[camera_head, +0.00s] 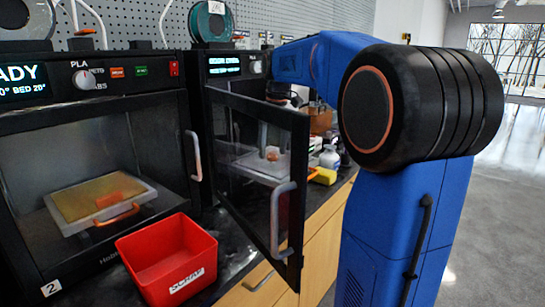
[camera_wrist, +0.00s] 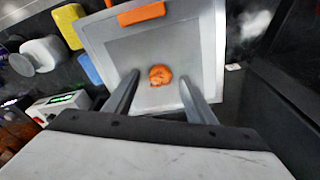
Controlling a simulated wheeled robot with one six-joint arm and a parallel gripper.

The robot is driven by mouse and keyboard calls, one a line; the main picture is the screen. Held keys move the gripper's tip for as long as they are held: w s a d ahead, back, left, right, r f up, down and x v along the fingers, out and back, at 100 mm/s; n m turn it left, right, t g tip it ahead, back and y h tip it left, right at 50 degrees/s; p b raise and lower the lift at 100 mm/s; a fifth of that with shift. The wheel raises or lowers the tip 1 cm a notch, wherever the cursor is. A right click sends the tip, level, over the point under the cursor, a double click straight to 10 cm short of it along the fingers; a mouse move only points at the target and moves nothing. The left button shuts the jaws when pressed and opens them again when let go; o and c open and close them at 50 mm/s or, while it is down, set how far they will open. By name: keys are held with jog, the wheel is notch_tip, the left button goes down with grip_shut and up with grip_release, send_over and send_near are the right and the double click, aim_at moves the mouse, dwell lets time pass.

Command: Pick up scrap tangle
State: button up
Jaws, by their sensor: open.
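The scrap tangle is a small orange clump (camera_wrist: 160,75) lying on the grey print bed (camera_wrist: 205,50) in the wrist view. My gripper (camera_wrist: 158,92) is open, with one finger on each side of the tangle in the wrist view. Whether the fingers are level with the tangle or above it, I cannot tell.
A red scrap bin (camera_head: 195,275) stands on the dark counter in front of the printers. The left printer (camera_head: 90,150) is closed, with an orange part on its bed. A yellow item (camera_head: 323,176) and a white bottle (camera_head: 330,157) stand right of the open door.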

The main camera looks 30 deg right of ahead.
jog(key=c, duration=1.1)
jog(key=shift+c, duration=0.3)
